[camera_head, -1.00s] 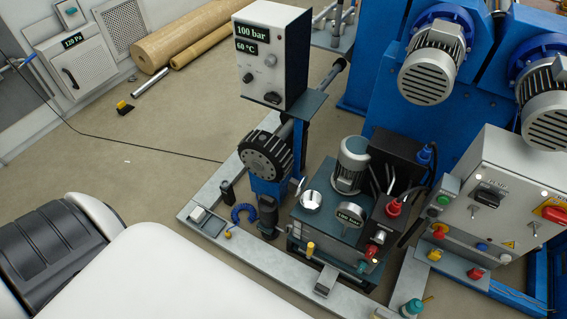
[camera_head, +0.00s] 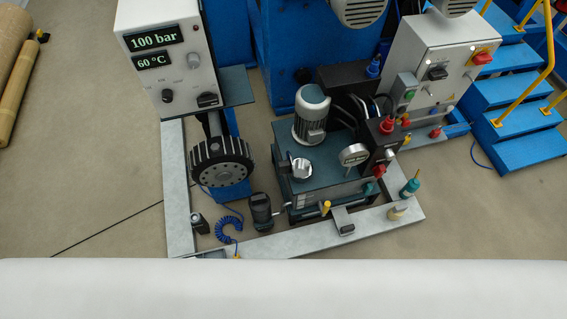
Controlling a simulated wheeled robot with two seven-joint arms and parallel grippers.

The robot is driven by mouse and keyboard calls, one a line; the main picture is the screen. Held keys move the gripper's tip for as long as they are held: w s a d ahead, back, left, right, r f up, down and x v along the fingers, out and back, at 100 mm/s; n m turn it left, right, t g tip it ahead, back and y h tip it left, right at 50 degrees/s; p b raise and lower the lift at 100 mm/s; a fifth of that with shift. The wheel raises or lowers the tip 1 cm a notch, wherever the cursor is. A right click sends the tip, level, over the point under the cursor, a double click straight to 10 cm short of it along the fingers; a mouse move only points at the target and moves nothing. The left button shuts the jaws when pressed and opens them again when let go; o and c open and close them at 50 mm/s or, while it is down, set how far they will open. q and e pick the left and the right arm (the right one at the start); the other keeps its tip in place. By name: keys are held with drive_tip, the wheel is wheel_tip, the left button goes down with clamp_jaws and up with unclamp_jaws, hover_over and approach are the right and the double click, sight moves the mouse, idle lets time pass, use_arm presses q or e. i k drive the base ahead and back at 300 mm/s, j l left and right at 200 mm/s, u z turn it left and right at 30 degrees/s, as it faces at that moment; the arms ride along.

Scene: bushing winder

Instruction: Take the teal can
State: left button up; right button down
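The teal can (camera_head: 410,187) stands at the right corner of the grey base frame (camera_head: 290,241), with a thin yellowish spout pointing up from its top. It appears upright and nothing covers it. A small cream-coloured item (camera_head: 397,213) is close in front of it, on the frame. Neither of my grippers is in view.
A hydraulic unit (camera_head: 335,170) with a gauge and red fittings stands left of the can. A control cabinet (camera_head: 430,60) and blue stairs (camera_head: 515,90) are behind. Floor right of the can is open. A white surface, probably mine, fills the bottom.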

sight(413, 184)
drive_tip(key=z, duration=1.4)
drive_tip(key=u, duration=0.25)
drive_tip(key=i+l+u, duration=0.25)
drive_tip(key=l+u, duration=0.25)
drive_tip(key=l, duration=0.15)
drive_tip(key=i+l+u, duration=0.3)
drive_tip(key=k+l, duration=0.05)
drive_tip(key=k, duration=0.05)
